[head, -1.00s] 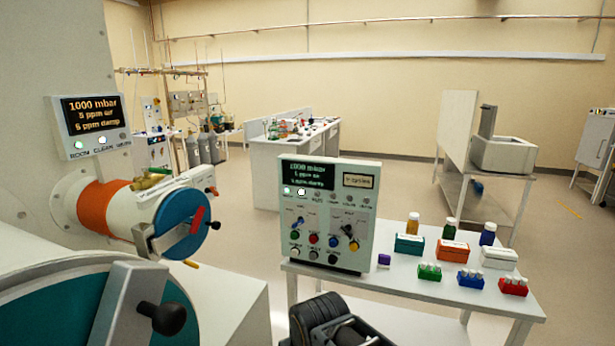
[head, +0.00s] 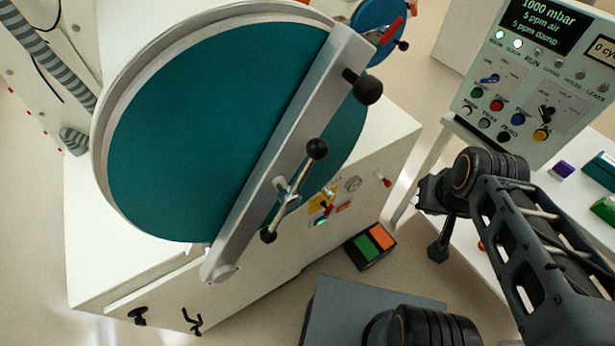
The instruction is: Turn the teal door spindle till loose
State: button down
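The round teal door (head: 200,130) fills the left and middle of the head view, set in a pale rim. A grey bar (head: 290,140) lies across its face on a slant. The spindle (head: 287,194) sits at the bar's middle, with a thin metal cross-handle ending in black ball knobs (head: 317,149). A larger black knob (head: 368,89) is at the bar's upper end. The dark end of my arm, with what looks like my gripper (head: 438,250), is right of the door, apart from the spindle. Its fingers are too dark and small to read.
A control panel (head: 540,75) stands at upper right on a white table (head: 470,225). A pedal box (head: 370,245) with green and orange pads lies on the floor. Small black handles (head: 140,315) stick out from the white body below the door.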

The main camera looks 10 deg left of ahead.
aim_at(317, 149)
jog(key=k, duration=1.15)
jog(key=u, duration=0.3)
jog(key=i, duration=0.7)
jog(key=z, duration=0.75)
jog(key=k, duration=1.1)
jog(key=u, duration=1.2)
jog(key=i, duration=0.45)
jog(key=z, duration=0.05)
